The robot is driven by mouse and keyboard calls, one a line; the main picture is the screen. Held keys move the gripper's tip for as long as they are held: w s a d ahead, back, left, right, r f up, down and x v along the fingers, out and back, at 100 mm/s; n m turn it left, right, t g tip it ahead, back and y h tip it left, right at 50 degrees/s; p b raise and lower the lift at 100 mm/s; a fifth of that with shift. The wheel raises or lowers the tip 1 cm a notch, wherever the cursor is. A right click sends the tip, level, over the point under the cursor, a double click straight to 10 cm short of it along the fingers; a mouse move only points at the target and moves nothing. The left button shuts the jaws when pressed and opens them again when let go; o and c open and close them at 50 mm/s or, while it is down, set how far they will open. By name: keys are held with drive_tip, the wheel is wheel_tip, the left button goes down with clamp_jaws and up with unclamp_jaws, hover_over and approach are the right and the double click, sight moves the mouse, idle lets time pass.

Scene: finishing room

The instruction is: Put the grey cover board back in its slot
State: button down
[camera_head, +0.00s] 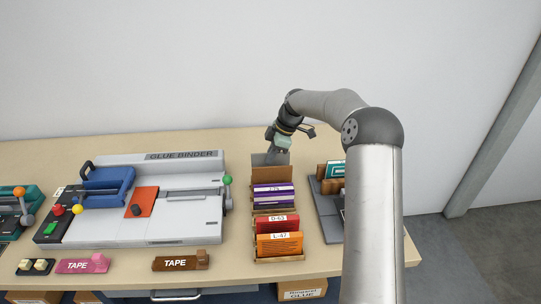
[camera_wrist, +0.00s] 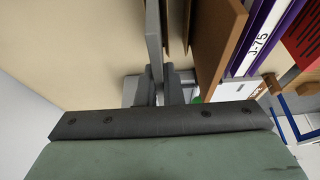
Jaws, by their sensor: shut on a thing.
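My gripper (camera_head: 277,151) is at the back end of the narrow file rack (camera_head: 279,259). It is shut on the grey cover board (camera_head: 270,159), gripping its upper edge. In the wrist view the grey cover board (camera_wrist: 153,35) shows as a thin upright strip between the fingers (camera_wrist: 158,86). Thin brown dividers (camera_wrist: 176,30) stand just right of it in that view, with a slim gap between. The board's lower edge is hidden, so I cannot tell how deep it sits in a slot.
The rack also holds a brown board (camera_head: 272,174), purple boards (camera_head: 273,190), a red one (camera_head: 276,224) and an orange one (camera_head: 280,244). A glue binder (camera_head: 150,215) stands left. A dark grey stand with boards (camera_head: 326,205) is right, partly behind my arm. The table behind the binder is clear.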

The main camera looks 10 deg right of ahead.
drive_tip(key=shift+f+b, duration=0.35)
drive_tip(key=shift+f, duration=0.2)
drive_tip(key=c, duration=1.8)
unclamp_jaws()
drive_tip(key=shift+c, duration=0.2)
drive_tip(key=shift+p+v, duration=3.1)
drive_tip(key=shift+v, duration=2.45)
drive_tip(key=shift+a, duration=0.1)
